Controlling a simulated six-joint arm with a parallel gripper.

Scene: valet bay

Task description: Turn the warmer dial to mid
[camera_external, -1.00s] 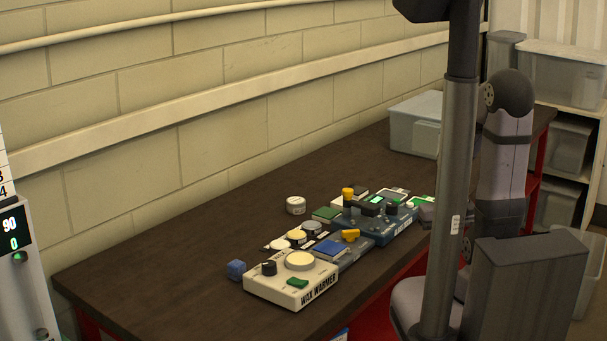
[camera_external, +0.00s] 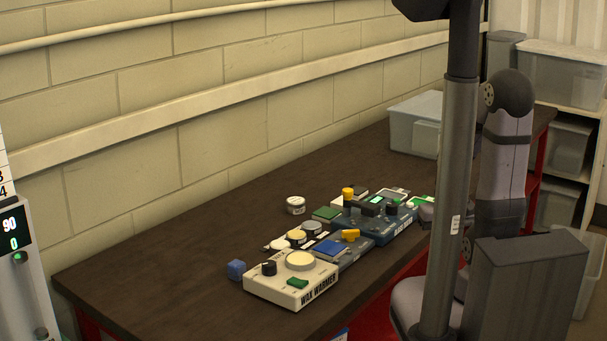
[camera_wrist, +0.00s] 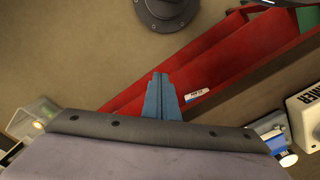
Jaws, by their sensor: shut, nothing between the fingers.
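The wax warmer (camera_external: 318,291), a cream box, sits near the front left of the dark bench. Its black dial (camera_external: 269,268) stands on top at the left, beside a round pale-yellow pot (camera_external: 299,260) and a green piece (camera_external: 297,283). The dial's pointer and marks are too small to read. In the wrist view, part of the warmer (camera_wrist: 303,112) with its lettering shows at the right edge; its dial is out of that view. My gripper (camera_wrist: 165,78) shows there with two blue fingers together, empty, apart from the warmer. The pole mostly hides my arm's end in the external view.
A blue cube (camera_external: 236,270) lies left of the warmer. Behind the warmer are a board with a blue pad and yellow lever (camera_external: 350,235), several round tins, and a dark blue unit (camera_external: 383,229). A lidded grey bin (camera_external: 414,128) stands at the back. The bench's front left is clear.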

